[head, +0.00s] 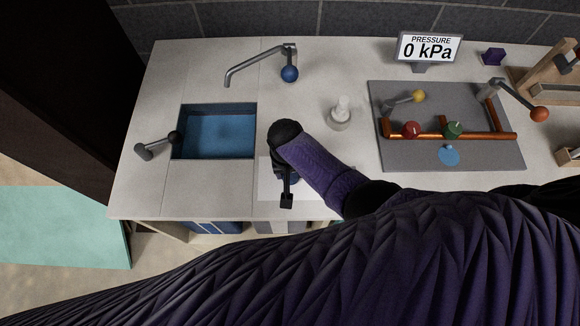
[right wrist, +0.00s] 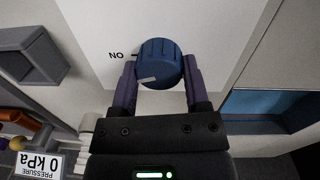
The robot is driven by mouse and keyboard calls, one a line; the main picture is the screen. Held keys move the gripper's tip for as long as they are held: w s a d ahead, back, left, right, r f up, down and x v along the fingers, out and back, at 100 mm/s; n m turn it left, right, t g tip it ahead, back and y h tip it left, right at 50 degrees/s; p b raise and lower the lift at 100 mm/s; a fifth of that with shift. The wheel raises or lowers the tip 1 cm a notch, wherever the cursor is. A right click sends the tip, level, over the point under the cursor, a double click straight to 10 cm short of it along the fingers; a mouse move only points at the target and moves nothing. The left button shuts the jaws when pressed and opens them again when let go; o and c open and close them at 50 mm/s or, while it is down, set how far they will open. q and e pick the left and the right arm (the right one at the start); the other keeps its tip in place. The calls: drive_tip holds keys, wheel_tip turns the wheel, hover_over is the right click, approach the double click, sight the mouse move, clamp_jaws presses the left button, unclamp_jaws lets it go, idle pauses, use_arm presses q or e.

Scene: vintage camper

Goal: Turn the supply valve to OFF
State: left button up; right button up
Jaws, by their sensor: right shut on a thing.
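The supply valve is a round, ribbed blue knob (right wrist: 162,58) on a pale panel in the right wrist view. My right gripper (right wrist: 160,68) is shut on it, one purple finger on each side. A short white mark shows at the knob's lower left. A dark tick and a label reading upside-down "ON" (right wrist: 116,56) sit to the knob's left; the white mark is not in line with that tick. No OFF label shows. In the head view my right gripper (head: 287,190) is at the counter's front, and my arm hides the knob. My left gripper is not in view.
A display (head: 430,47) reads "PRESSURE 0 kPa". A grey board (head: 400,153) with copper pipes and coloured knobs lies to the right. A sink (head: 215,131), a faucet (head: 255,62) and a grey lever (head: 153,147) are on the left. A white bottle-like object (head: 341,113) stands near my arm.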

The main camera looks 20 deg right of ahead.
drive_tip(key=n+p, duration=0.1)
drive_tip(key=n, duration=0.2)
drive_tip(key=shift+r+n, duration=0.1)
drive_tip(key=shift+n, duration=0.2)
drive_tip(key=n+p, duration=0.1)
drive_tip(key=n, duration=0.2)
drive_tip(key=shift+n, duration=0.3)
drive_tip(key=n, duration=0.3)
drive_tip(key=shift+s+n+t, duration=0.1)
drive_tip(key=shift+n+t, duration=0.2)
drive_tip(key=shift+n+p, duration=0.4)
drive_tip(key=shift+n, duration=1.4)
drive_tip(key=o, duration=1.3)
